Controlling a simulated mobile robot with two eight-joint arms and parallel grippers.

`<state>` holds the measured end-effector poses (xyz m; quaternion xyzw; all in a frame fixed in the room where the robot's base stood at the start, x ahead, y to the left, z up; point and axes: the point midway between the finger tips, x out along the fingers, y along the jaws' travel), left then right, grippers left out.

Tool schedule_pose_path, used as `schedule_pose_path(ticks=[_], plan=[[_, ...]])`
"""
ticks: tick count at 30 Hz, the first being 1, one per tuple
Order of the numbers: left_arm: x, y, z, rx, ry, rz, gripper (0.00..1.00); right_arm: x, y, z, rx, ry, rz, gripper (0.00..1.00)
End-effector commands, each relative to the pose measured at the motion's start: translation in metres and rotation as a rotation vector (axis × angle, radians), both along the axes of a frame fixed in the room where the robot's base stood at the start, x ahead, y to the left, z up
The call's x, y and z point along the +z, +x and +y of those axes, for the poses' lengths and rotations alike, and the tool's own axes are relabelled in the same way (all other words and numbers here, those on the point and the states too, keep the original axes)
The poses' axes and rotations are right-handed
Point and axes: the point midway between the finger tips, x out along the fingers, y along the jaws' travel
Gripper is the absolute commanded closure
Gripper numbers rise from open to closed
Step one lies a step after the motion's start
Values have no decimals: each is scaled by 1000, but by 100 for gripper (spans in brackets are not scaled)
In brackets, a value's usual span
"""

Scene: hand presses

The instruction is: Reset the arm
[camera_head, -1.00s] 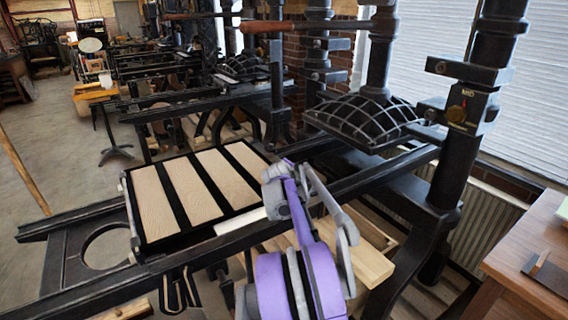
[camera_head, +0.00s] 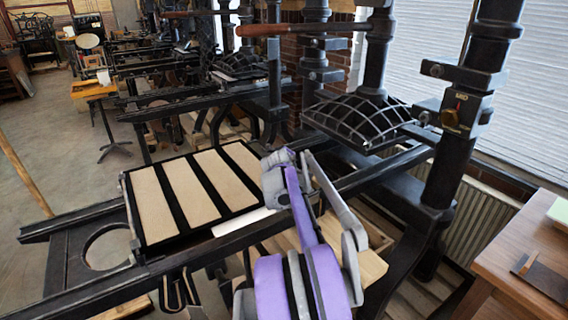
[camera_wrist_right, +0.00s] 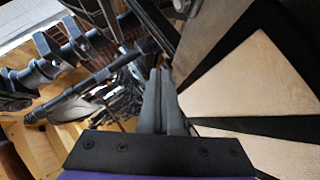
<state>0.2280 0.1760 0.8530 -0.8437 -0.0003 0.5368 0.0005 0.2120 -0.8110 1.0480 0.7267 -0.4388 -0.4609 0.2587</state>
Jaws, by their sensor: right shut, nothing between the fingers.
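My right arm (camera_head: 297,215), purple and grey, reaches up from the bottom centre of the head view, in front of the nearest press. Its gripper cannot be made out there. In the right wrist view my right gripper (camera_wrist_right: 160,78) has its two dark fingers together, with nothing between them. The press bed, with pale boards (camera_head: 192,190) between black strips, lies left of the arm in the head view. These boards also fill the right of the wrist view (camera_wrist_right: 250,85). My left gripper is not in view.
Black rails (camera_head: 330,195) run past the arm. A domed ribbed press plate (camera_head: 355,120) hangs behind it, beside a thick black column (camera_head: 462,130). A wooden table (camera_head: 520,250) stands at right. Open floor (camera_head: 60,130) lies at left.

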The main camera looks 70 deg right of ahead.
Motion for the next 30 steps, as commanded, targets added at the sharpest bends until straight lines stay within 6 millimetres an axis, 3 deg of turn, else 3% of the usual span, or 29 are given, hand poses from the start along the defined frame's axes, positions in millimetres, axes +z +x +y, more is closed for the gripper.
schedule_pose_path(ticks=[9, 21, 23, 26, 29, 30], plan=[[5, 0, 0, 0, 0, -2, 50, 41, -33, 26, -2, 0, 0, 100], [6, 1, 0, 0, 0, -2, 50, 48, -37, 32, 1, 0, -1, 100], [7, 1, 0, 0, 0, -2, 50, 46, -33, 36, 7, 6, -4, 100], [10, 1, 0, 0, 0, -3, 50, 41, -11, 57, 37, 37, -23, 100], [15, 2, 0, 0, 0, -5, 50, 28, 26, 102, 89, 102, -59, 100], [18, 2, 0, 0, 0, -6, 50, 21, 42, 126, 114, 137, -76, 100]])
